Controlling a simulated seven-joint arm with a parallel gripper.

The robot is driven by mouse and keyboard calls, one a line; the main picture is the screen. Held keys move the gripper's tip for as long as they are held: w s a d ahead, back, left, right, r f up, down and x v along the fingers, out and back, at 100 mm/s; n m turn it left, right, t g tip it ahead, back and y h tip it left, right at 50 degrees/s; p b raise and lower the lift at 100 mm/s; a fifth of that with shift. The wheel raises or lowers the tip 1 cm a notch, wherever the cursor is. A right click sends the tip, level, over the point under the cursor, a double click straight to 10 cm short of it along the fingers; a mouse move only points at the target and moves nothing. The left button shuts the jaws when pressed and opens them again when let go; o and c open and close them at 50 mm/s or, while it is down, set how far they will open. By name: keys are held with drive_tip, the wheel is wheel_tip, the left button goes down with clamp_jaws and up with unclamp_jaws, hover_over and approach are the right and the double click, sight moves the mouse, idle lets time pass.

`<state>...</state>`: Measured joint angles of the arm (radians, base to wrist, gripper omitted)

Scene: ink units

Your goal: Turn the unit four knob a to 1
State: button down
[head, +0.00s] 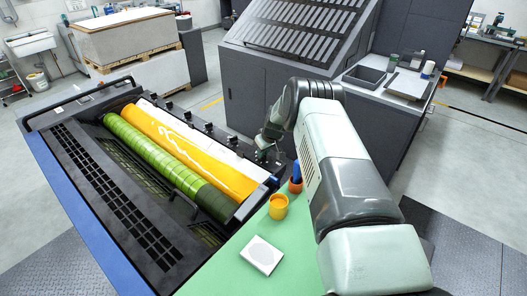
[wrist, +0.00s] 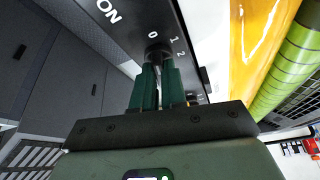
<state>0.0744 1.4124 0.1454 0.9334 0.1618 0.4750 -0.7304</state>
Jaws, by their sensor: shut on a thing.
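My gripper (wrist: 158,80) has its two green fingers closed around a dark round knob (wrist: 156,50) on a dark panel (wrist: 135,22). White marks "0", "1" and "2" stand beside the knob, and part of a label ending in "ON" shows further left. The knob's pointer is hidden, so I cannot tell its setting. In the head view my gripper (head: 262,153) is at the right end of the ink unit (head: 100,190), and the knob it holds cannot be made out there. The name of this knob cannot be read.
Several other knobs (head: 208,127) line the unit's far edge. A yellow ink roller (head: 190,150) and a green roller (head: 160,160) lie beside them. A green table (head: 232,255) holds an orange cup (head: 278,206) and a white box (head: 261,255). A grey cabinet (head: 258,90) stands behind.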

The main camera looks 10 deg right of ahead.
drive_tip(key=shift+m, duration=0.3)
drive_tip(key=m+h, duration=0.1)
drive_tip(key=m, duration=0.1)
drive_tip(key=m+h, duration=0.1)
drive_tip(key=m, duration=0.2)
drive_tip(key=shift+a+t, duration=0.2)
drive_tip(key=shift+t, duration=0.2)
drive_tip(key=shift+m+h, duration=0.8)
drive_tip(key=shift+m, duration=1.2)
drive_tip(key=c, duration=1.2)
unclamp_jaws()
drive_tip(key=shift+r, duration=0.15)
drive_tip(key=v, duration=1)
drive_tip(key=shift+a+r, duration=0.15)
drive_tip(key=shift+r, duration=0.2)
